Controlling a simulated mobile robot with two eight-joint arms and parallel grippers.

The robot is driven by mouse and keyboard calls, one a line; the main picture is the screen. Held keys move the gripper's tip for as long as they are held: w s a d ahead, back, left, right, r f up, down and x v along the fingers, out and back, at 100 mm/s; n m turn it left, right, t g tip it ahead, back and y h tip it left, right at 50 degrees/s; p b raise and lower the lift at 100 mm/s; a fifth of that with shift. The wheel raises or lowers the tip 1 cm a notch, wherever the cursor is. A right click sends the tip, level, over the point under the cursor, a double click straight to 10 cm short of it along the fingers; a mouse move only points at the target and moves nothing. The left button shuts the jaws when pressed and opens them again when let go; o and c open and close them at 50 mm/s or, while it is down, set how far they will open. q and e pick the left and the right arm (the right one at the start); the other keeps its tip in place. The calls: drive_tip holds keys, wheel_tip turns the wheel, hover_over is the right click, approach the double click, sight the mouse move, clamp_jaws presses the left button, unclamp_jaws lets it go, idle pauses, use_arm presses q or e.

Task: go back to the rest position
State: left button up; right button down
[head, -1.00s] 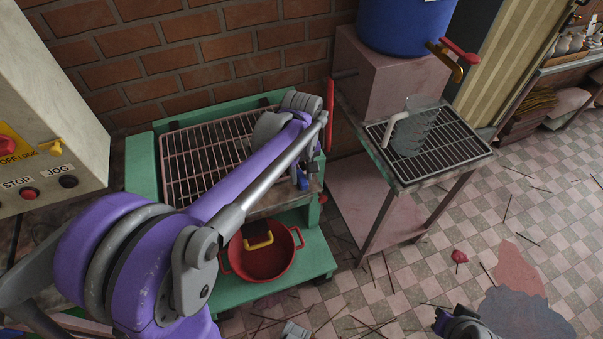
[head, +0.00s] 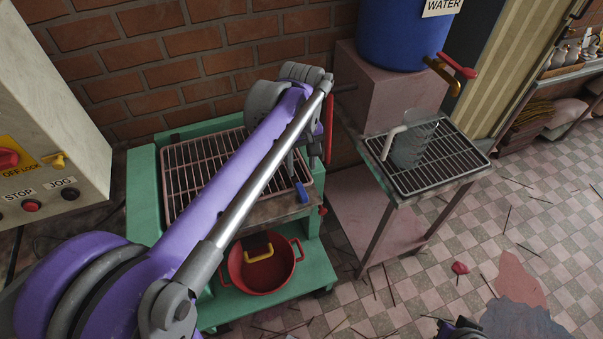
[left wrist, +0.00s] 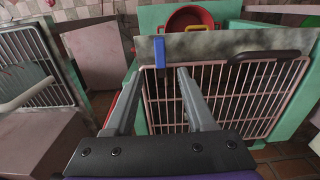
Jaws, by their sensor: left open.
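My left gripper (head: 301,168) hangs above the right front part of the green bench (head: 143,190), its fingers partly hidden by my purple arm in the head view. In the left wrist view, the left gripper (left wrist: 158,75) is open, its two grey fingers apart with nothing between them. Beyond them lie the bench's wire rack (left wrist: 240,95) and a blue-handled item (left wrist: 159,52) at the bench edge. My right gripper (head: 462,329) shows only as a dark and purple bit at the bottom edge of the head view; its jaws cannot be made out.
A red pot (head: 262,272) sits on the lower bench shelf. A control box (head: 50,110) stands at left. Thin sticks litter the tiled floor (head: 400,290).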

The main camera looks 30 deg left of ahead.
use_arm(q)
drive_tip(key=shift+r, duration=0.5)
drive_tip(key=shift+s, duration=0.1)
drive_tip(key=s+d+f+m+t, duration=0.2)
drive_tip(key=s+d+f+m, duration=0.1)
drive_tip(key=s, duration=0.4)
drive_tip(key=s+d+f+m+t+p, duration=0.1)
drive_tip(key=s+d+f+m+t, duration=0.2)
drive_tip(key=s+f+m, duration=0.3)
drive_tip(key=shift+s+d+m, duration=0.25)
drive_tip(key=shift+s+m, duration=0.25)
drive_tip(key=shift+s, duration=0.7)
drive_tip(key=shift+a, duration=0.15)
